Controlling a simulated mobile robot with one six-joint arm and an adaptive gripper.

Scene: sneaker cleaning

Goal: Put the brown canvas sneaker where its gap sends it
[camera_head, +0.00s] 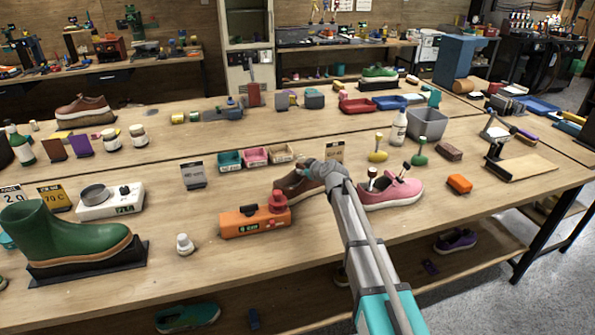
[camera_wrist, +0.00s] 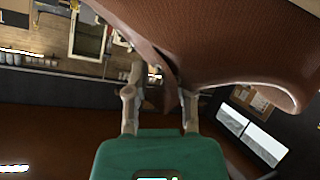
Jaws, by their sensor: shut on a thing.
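The brown sneaker (camera_head: 298,184) is at the middle of the bench, just behind the orange gauge box (camera_head: 252,222) with its red knob and small display. My gripper (camera_head: 322,172) is shut on the sneaker at its right end. In the wrist view the sneaker (camera_wrist: 215,45) fills the top, and my gripper's fingers (camera_wrist: 160,92) meet its edge. I cannot tell whether the sneaker touches the bench or the box. The box's reading is too small to be sure of. Teal (camera_head: 230,160), pink (camera_head: 255,156) and tan (camera_head: 281,153) trays stand behind the sneaker.
A pink sneaker (camera_head: 392,193) with tools in it stands right of my arm. Small signs stand left (camera_head: 193,176) and right (camera_head: 334,151) of the trays. A green boot (camera_head: 62,238) and a white device (camera_head: 110,200) are at the left. Bench room is free at front centre-left.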

